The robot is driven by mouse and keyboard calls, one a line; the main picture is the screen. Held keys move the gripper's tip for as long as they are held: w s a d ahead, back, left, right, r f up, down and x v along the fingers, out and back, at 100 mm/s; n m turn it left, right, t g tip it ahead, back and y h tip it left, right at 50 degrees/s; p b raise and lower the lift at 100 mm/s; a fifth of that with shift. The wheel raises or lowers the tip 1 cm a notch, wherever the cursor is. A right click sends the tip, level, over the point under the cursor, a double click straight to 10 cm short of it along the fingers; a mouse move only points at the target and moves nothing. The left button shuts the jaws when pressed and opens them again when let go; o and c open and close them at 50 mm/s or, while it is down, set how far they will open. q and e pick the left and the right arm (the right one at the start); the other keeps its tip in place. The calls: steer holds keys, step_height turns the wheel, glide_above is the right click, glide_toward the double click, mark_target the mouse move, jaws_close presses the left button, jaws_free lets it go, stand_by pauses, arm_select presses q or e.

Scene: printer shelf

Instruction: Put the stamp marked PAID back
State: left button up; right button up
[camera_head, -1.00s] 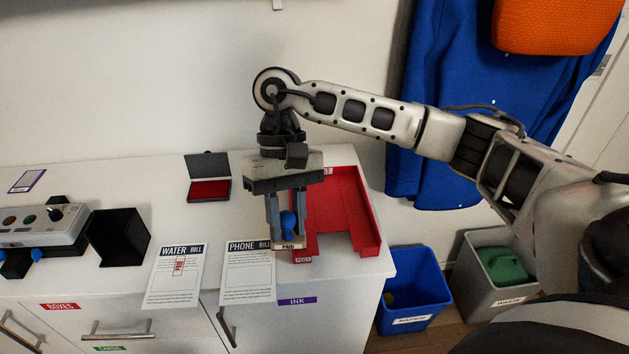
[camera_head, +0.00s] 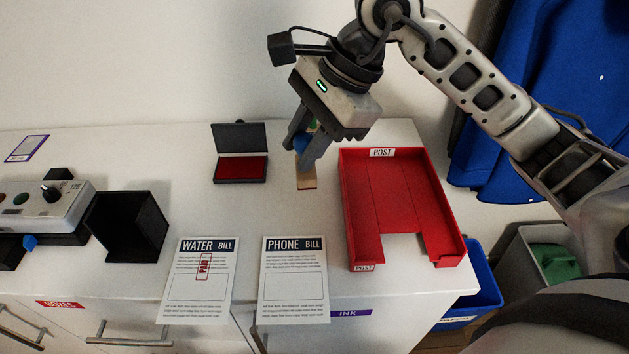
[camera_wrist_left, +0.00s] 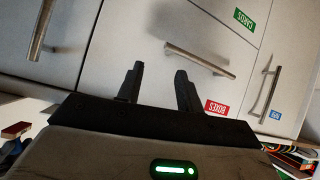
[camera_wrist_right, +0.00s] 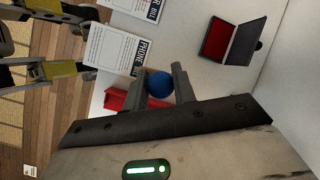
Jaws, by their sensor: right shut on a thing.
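My right gripper (camera_head: 308,150) is shut on the stamp, whose round blue knob (camera_head: 300,143) sits between the fingers. Its light wooden base (camera_head: 305,176) shows below, with a red lower edge; the PAID mark cannot be read now. The stamp is over the back of the counter, between the ink pad and the red tray; I cannot tell whether it touches the counter. The blue knob also shows in the right wrist view (camera_wrist_right: 160,84). My left gripper (camera_wrist_left: 157,88) is open and empty before the drawer fronts, outside the head view.
The open ink pad (camera_head: 240,168) is left of the stamp, the red POST tray (camera_head: 365,225) right. The WATER BILL (camera_head: 195,290), bearing a red PAID print, and PHONE BILL (camera_head: 295,285) lie in front. A black open box (camera_head: 125,225) and control box (camera_head: 35,212) stand left.

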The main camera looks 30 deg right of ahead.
steer(key=m, duration=0.1)
steer(key=m+t+b, duration=0.1)
steer(key=m, duration=0.1)
steer(key=shift+s+r+m+h, duration=0.15)
steer(key=shift+m+h, duration=0.15)
steer(key=shift+h, duration=0.1)
steer(key=shift+d+r+m+t, duration=0.1)
steer(key=shift+r+m+t, duration=0.1)
steer(key=shift+m+t, duration=0.35)
steer(key=shift+m+h, duration=0.25)
steer(key=shift+h, duration=0.05)
steer(key=w+d+f, duration=0.2)
steer(key=w+f, duration=0.1)
steer(key=w, duration=0.1)
steer(key=w+d+f, duration=0.3)
steer(key=w, duration=0.1)
steer(key=w+d+f, duration=0.2)
steer(key=w+f, duration=0.1)
steer(key=shift+w+d+f, duration=0.15)
steer(key=shift+w+f, duration=0.2)
steer(key=shift+w, duration=0.05)
step_height(320, 180, down, 3)
steer(key=shift+f+p, duration=0.1)
steer(key=shift+p, duration=0.25)
arm_select(q)
steer(key=shift+w+d+r, duration=0.15)
steer(key=shift+w+r, duration=0.05)
steer(key=shift+w, duration=0.1)
